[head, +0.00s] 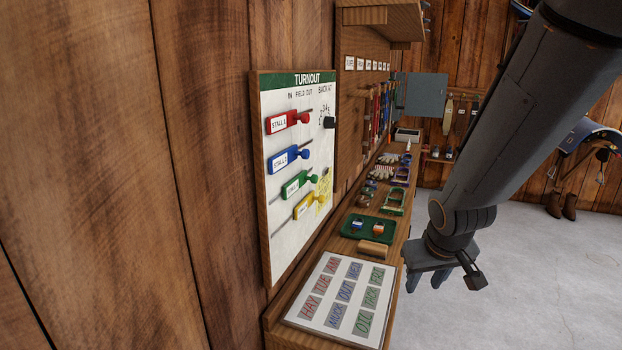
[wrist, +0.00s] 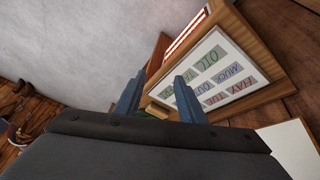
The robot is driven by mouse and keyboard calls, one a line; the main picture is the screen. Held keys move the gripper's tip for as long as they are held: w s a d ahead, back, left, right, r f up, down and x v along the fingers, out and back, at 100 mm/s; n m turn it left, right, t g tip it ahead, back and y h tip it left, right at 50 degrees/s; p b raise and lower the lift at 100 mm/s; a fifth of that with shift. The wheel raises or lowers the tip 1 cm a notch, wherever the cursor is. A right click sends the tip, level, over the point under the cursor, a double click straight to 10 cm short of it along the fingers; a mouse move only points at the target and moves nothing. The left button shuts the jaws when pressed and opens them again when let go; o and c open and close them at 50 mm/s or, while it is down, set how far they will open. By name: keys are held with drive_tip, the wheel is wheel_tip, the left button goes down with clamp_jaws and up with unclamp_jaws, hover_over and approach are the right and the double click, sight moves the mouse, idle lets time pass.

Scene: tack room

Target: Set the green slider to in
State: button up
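The green slider (head: 296,184) is on the white TURNOUT board (head: 279,225) on the wooden wall, in the head view. It has a white label and a round green knob on its right end. It sits towards the right of its slanted rail, with bare rail showing to its left; IN is the leftmost heading above, then FIELD and OUT. My gripper (head: 442,278) is well to the right of the board and lower, over the floor beside the shelf, touching nothing. In the wrist view my gripper (wrist: 158,97) has its two fingers apart and empty. The slider cannot be made out there.
Red (head: 282,122), blue (head: 285,158) and yellow (head: 304,211) sliders share the board, with a black dial (head: 329,123) at right. Below, a wooden shelf holds a lettered card (head: 330,325), a green tray (head: 348,232) and small items.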

sight(317, 179)
drive_tip(key=w+a+r+n+t+y+p, duration=0.1)
drive_tip(key=w+a+r+n+t+y, duration=0.15)
drive_tip(key=w, duration=0.35)
drive_tip(key=w+a+r+n+t+y, duration=0.1)
drive_tip(key=w+a+r+t, duration=0.1)
drive_tip(key=w+r, duration=0.35)
drive_tip(key=w+a+r+n+t+y+p, duration=0.1)
drive_tip(key=w+a+n+t+y, duration=0.1)
drive_tip(key=w, duration=0.6)
drive_tip(key=a+r+n+g+y+p, duration=0.1)
drive_tip(key=a+r+n+y, duration=0.1)
drive_tip(key=a+y, duration=0.2)
drive_tip(key=s+a+r+n+g+y+p, duration=0.1)
drive_tip(key=a+r+n+g+y, duration=0.1)
drive_tip(key=a, duration=0.4)
drive_tip(key=a+r+n+g+y+p, duration=0.1)
drive_tip(key=a+r+n+g+y, duration=0.1)
drive_tip(key=a+y, duration=0.3)
drive_tip(key=shift+s+a+r+n+y+p, duration=0.4)
drive_tip(key=shift+r+n+y, duration=0.15)
drive_tip(key=shift+r, duration=0.1)
drive_tip(key=shift+d, duration=0.1)
clamp_jaws()
